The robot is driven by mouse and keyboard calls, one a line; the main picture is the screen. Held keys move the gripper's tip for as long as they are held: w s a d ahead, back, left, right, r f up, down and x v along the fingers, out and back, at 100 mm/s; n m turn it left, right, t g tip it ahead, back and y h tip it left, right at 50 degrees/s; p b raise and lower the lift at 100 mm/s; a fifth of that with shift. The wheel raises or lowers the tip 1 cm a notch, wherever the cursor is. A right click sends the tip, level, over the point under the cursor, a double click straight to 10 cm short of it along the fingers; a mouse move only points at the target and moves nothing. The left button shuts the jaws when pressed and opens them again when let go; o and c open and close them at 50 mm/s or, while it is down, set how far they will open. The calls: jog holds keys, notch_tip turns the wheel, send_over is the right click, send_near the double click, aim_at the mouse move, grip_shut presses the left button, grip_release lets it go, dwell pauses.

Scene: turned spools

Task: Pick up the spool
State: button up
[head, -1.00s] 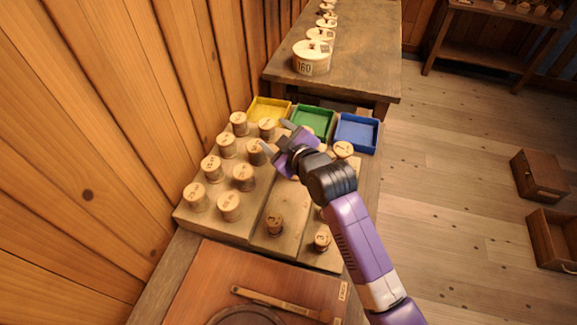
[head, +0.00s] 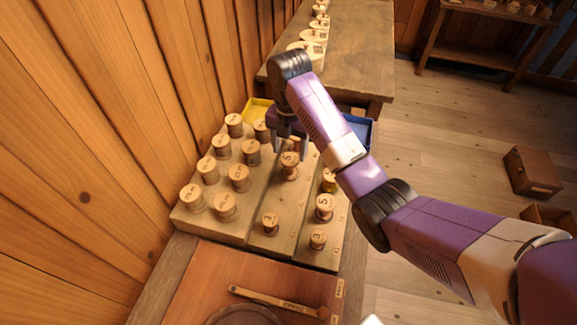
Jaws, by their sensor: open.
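Several turned wooden spools stand upright on a stepped wooden board. On the lower steps are a spool marked 5 (head: 289,165), a spool marked 3 (head: 270,224), another spool marked 5 (head: 324,207) and another marked 3 (head: 318,240). Part of one more spool (head: 298,144) shows beside my gripper. Which spool the task means cannot be told. My gripper (head: 282,148) points down over the back of the board, behind the nearer 5 spool, with its jaws open. The wrist and arm hide part of the board's back and the trays.
Several pale spools (head: 239,178) fill the board's left step (head: 245,218). A yellow tray (head: 257,109) and a blue tray (head: 360,130) stand behind. A wooden tool (head: 277,301) lies on the reddish panel in front. A bench with round boxes (head: 365,60) stands farther back.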

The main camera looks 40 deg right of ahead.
aim_at(290, 161)
notch_tip(290, 161, down, 2)
jog(key=shift+f, duration=0.2)
jog(key=shift+s+d+f+p, duration=0.1)
jog(key=shift+f+p, duration=0.4)
jog(key=shift+f, duration=2.25)
jog(key=shift+c, duration=0.4)
jog(key=c, duration=1)
